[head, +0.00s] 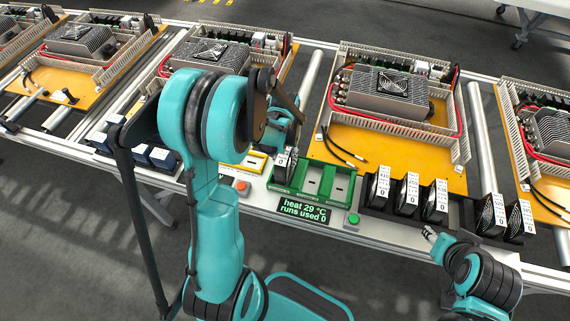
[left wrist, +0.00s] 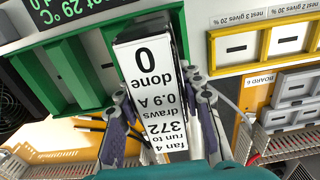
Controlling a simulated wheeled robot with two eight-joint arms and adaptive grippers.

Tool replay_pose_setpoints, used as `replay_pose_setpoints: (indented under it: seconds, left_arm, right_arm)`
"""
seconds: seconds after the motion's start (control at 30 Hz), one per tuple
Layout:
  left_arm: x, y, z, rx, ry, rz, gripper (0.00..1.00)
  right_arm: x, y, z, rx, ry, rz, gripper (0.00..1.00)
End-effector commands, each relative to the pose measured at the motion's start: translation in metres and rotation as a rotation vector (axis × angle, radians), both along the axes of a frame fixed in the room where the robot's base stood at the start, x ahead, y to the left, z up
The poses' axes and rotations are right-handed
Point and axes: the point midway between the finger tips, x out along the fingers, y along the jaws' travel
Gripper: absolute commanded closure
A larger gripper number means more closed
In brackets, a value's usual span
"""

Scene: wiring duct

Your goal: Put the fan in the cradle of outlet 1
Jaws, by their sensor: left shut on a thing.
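My left gripper (head: 287,148) is shut on a black fan (head: 281,172) with a white label. In the left wrist view the fan (left wrist: 150,85) sits between the two fingers (left wrist: 160,115), and its label reads fan 4, run to 372, draws 0.9 A, done 0. The fan is at the left end of the green cradle tray (head: 311,201); I cannot tell whether it is seated or just above. The tray's middle and right bays look empty. No outlet number is readable. My right gripper (head: 430,233) is in front of the fan rack, its opening unclear.
Several fans (head: 407,193) stand in a black rack right of the tray. A display (head: 303,212) reads heat 29 °C, runs used 0. A green button (head: 353,219) and a red button (head: 242,186) flank it. A yellow-framed nest (head: 256,163) lies left of the tray. Boards with heatsinks (head: 389,92) stand behind.

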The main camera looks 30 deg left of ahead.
Motion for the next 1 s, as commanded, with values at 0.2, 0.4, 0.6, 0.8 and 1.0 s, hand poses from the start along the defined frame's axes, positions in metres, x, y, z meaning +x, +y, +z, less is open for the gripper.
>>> replay_pose_setpoints:
  seconds: [0.2,0.4,0.6,0.8,1.0]
  left_arm:
    - [0.000,0.000,-0.030,0.000,0.000,0.000,1.00]
    - [0.000,0.000,-0.028,0.000,0.000,0.000,1.00]
    - [0.000,0.000,-0.032,0.000,0.000,0.001,0.50]
    - [0.000,0.000,-0.031,0.000,0.000,0.001,0.42]
    - [0.000,0.000,-0.028,0.000,0.000,0.001,0.42]
  right_arm:
    - [0.000,0.000,-0.014,0.000,0.000,0.000,0.60]
    - [0.000,0.000,-0.012,0.000,0.000,0.000,0.60]
    - [0.000,0.000,-0.015,0.000,0.000,0.000,0.60]
    - [0.000,0.000,-0.015,0.000,0.000,0.000,0.60]
    - [0.000,0.000,-0.011,0.000,0.000,0.000,0.60]
